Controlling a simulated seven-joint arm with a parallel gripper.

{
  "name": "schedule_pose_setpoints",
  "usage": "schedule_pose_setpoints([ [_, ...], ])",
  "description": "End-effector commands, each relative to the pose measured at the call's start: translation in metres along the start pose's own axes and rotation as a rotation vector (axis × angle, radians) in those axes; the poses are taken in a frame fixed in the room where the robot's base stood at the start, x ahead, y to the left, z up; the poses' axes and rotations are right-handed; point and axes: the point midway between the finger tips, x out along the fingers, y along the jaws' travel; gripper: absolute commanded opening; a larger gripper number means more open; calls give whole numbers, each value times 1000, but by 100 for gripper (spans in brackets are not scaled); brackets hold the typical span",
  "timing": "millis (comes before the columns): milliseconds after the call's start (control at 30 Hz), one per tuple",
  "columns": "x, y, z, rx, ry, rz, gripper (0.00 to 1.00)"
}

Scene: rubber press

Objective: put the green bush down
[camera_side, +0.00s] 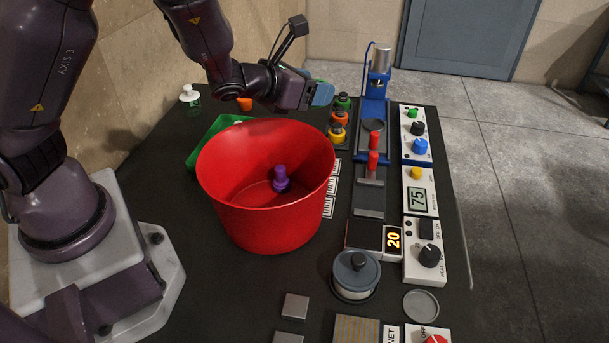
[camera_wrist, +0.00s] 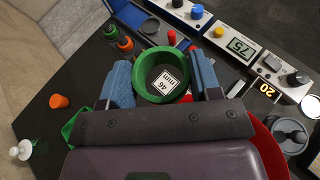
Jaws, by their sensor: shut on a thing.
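The green bush (camera_wrist: 162,97) is a thick ring held between the two blue fingers of my gripper (camera_wrist: 161,77). A "46 mm" label shows through its hole. In the side view my gripper (camera_side: 321,94) is raised above the far part of the black table, behind the red bucket. In that view the bush is mostly hidden by my fingers. I cannot tell the exact gap between bush and table.
A large red bucket (camera_side: 262,225) with a purple piece (camera_side: 281,178) inside stands nearest my base. A green tray (camera_side: 203,150) is behind it. Coloured knobbed pieces (camera_side: 337,135), a blue press (camera_side: 375,85), control panels (camera_side: 415,135) and a lidded pot (camera_side: 356,277) line the right.

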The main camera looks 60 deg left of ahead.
Motion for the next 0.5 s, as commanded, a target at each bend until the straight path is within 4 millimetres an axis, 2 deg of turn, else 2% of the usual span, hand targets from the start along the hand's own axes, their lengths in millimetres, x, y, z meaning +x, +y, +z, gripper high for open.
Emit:
schedule_pose_setpoints([
  [33, -1, -10, 3, 8, -1, -21, 35],
  [133, -1, -20, 4, 22, 1, -42, 35],
  [500, 0, -23, 4, 20, -1, -47, 35],
])
